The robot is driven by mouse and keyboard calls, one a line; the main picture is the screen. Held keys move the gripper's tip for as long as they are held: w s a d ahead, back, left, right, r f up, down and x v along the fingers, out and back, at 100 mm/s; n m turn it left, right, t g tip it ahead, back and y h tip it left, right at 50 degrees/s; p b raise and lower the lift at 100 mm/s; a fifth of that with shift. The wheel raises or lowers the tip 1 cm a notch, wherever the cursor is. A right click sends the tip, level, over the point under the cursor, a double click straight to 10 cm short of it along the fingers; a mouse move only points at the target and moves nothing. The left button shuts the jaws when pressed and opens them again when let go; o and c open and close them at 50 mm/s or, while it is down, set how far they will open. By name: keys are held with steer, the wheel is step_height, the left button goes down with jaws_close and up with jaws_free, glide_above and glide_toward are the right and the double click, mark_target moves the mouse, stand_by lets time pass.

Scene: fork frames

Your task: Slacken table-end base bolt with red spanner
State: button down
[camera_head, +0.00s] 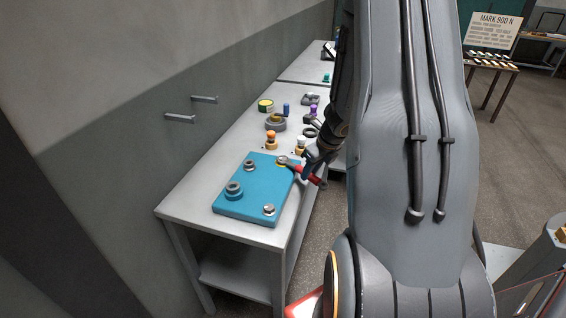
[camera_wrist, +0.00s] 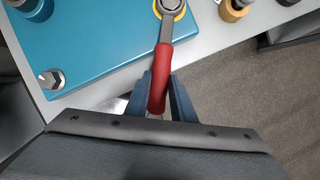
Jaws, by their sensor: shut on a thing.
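A blue base plate (camera_head: 238,206) lies on the near end of the grey table. A bare silver hex bolt (camera_head: 268,209) sits at its near right corner; the wrist view shows it at the plate's left (camera_wrist: 52,79). My gripper (camera_head: 309,166) is shut on the red handle of the spanner (camera_wrist: 160,78), between its blue fingers (camera_wrist: 163,84). The spanner's steel head (camera_wrist: 170,6) lies over the yellow-ringed bolt spot (camera_wrist: 181,11) at the plate's far right corner. The head partly hides that bolt, and the frame edge cuts it, so I cannot tell whether it is fully seated.
Two round grey fittings (camera_head: 234,190) and (camera_head: 249,166) rise from the plate. Orange-topped (camera_head: 271,141) and white-topped (camera_head: 300,145) pieces and a round grey part (camera_head: 275,123) stand beyond it. The wall is at left; open floor lies right of the table.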

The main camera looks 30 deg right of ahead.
steer(key=shift+w+d+n+y+p, duration=0.2)
steer(key=shift+d+n+p, duration=0.3)
steer(key=shift+d+p, duration=0.2)
steer(key=shift+w+d+n+y+p, duration=0.2)
steer(key=shift+d+n+p, duration=0.35)
steer(key=shift+p, duration=0.15)
stand_by(0.8)
steer(key=shift+s+a+m+b, duration=0.15)
steer(key=shift+a+m+b, duration=0.4)
steer(key=shift+a+b, duration=0.1)
stand_by(0.3)
steer(key=c, duration=2.3)
jaws_free()
jaws_close()
steer(key=shift+c, duration=0.4)
jaws_free()
jaws_close()
steer(key=shift+s+a+h, duration=0.15)
steer(key=shift+h, duration=0.15)
steer(key=shift+r+p, duration=0.7)
